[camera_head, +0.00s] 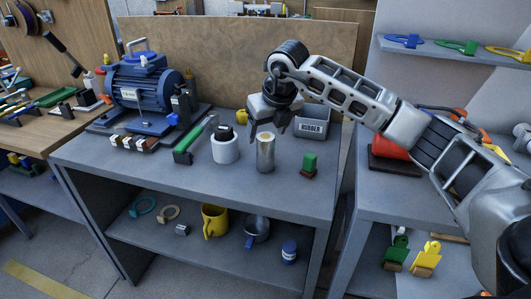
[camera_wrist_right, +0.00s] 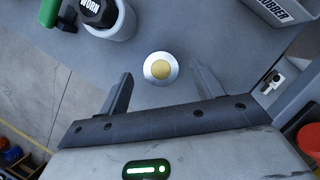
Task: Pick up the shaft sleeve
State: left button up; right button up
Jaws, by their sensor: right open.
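The shaft sleeve appears to be the upright metal cylinder (camera_head: 265,152) near the front of the grey table. It has a round silver rim and a tan centre, seen from above in the right wrist view (camera_wrist_right: 160,69). My right gripper (camera_head: 273,128) is above and slightly behind it in the head view. In the right wrist view its two fingers (camera_wrist_right: 160,83) are spread apart, with the cylinder's top between and just beyond the fingertips. The gripper is open and empty. My left gripper is not in view.
A white cup (camera_head: 225,150) with a black "WORN" piece stands left of the cylinder. A green-handled tool (camera_head: 190,146) lies farther left. A green-topped block (camera_head: 309,164) is to the right, and a grey "RUBBER" bin (camera_head: 311,123) behind. A blue motor (camera_head: 145,92) fills the back left.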

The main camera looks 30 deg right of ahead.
aim_at(266, 137)
jog(key=shift+x, duration=2.7)
jog(key=shift+s, duration=0.1)
jog(key=c, duration=1.2)
